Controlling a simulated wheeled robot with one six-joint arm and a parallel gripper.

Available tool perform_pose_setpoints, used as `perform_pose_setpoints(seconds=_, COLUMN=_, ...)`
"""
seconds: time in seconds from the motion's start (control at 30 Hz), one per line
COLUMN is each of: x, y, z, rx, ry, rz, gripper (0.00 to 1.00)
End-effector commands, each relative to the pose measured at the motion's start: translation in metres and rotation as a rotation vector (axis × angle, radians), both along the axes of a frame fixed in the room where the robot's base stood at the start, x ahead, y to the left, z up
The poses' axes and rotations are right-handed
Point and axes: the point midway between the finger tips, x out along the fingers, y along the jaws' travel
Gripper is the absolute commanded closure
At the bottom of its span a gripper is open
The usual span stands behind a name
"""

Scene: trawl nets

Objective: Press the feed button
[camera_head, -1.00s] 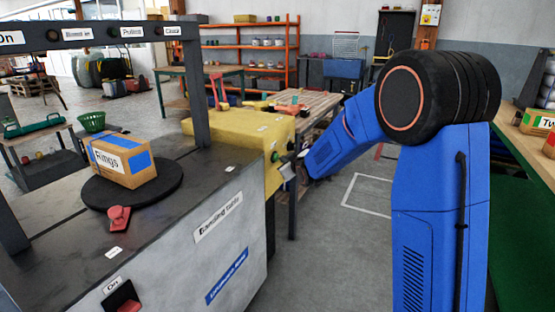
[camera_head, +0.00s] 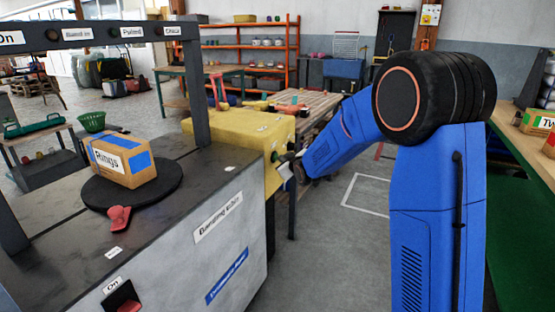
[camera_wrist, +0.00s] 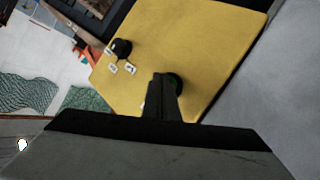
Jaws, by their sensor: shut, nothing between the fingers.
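A yellow box-shaped machine housing (camera_head: 235,130) stands at the far end of the grey table. A green button (camera_head: 275,157) is on its right end face. It also shows in the wrist view (camera_wrist: 178,82), partly hidden behind my fingers. My gripper (camera_head: 285,168) is at that face, close to the green button. In the wrist view my gripper (camera_wrist: 165,77) is shut and empty, with its tips overlapping the button's left side. I cannot tell whether they touch it. I cannot read a feed label. A black knob (camera_wrist: 121,48) with small white labels sits up-left of the button.
The grey table (camera_head: 215,190) carries a box marked Rings (camera_head: 122,158) on a black disc, and a red lever (camera_head: 118,218). A dark metal frame (camera_head: 195,90) rises over it. A wooden bench (camera_head: 310,100) stands behind the yellow housing. Floor right of the housing is clear.

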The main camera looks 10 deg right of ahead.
Motion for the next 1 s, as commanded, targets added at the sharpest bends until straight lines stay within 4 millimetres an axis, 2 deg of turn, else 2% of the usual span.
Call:
perform_pose_setpoints(seconds=0.6, x=0.001, y=0.002, z=0.000, rx=0.000, ry=-0.001, rz=0.000, gripper=1.00)
perform_pose_setpoints(seconds=1.0, x=-0.008, y=-0.011, z=0.000, rx=0.000, ry=-0.001, rz=0.000, gripper=1.00)
